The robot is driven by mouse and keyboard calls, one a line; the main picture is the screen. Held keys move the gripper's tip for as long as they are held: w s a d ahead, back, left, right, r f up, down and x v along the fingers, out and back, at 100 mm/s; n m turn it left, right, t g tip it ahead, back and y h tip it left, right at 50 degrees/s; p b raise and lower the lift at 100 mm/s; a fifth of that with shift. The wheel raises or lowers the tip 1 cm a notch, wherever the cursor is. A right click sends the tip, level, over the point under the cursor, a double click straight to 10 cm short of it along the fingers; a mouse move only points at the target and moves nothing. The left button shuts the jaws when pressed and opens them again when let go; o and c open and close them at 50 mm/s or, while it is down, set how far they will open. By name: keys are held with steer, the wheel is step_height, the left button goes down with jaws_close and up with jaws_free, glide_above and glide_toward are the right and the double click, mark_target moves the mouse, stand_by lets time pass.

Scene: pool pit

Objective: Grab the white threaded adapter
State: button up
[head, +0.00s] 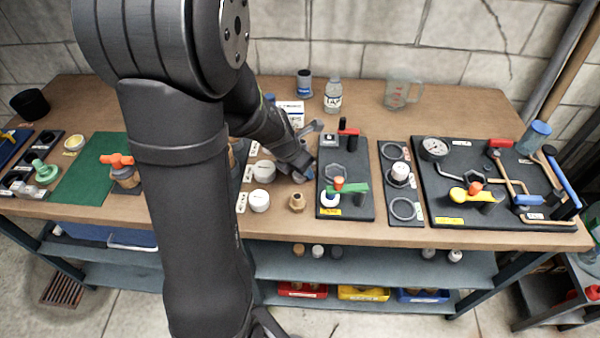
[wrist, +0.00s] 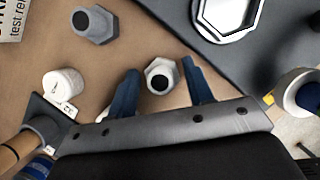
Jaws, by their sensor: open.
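The white threaded adapter (wrist: 160,77) stands on the wooden bench in the wrist view, hexagonal with a dark round bore facing up. My gripper (wrist: 162,88) is open, with one blue finger on each side of the adapter. I cannot tell whether either finger touches it. In the head view my gripper (head: 303,177) is low over the bench, just left of a black fixture board, and the adapter is mostly hidden there. A similar greyer hex fitting (wrist: 95,24) lies at the upper left of the wrist view.
The black board (head: 345,208) with a green-handled valve is close on the right. White caps (head: 259,201) and a tan fitting (head: 297,202) stand nearby on the left and front. A water bottle (head: 333,95) and a clear jug (head: 402,90) stand at the back.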

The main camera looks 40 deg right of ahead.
steer(key=shift+c, duration=0.2)
steer(key=c, duration=0.7)
steer(key=shift+c, duration=0.2)
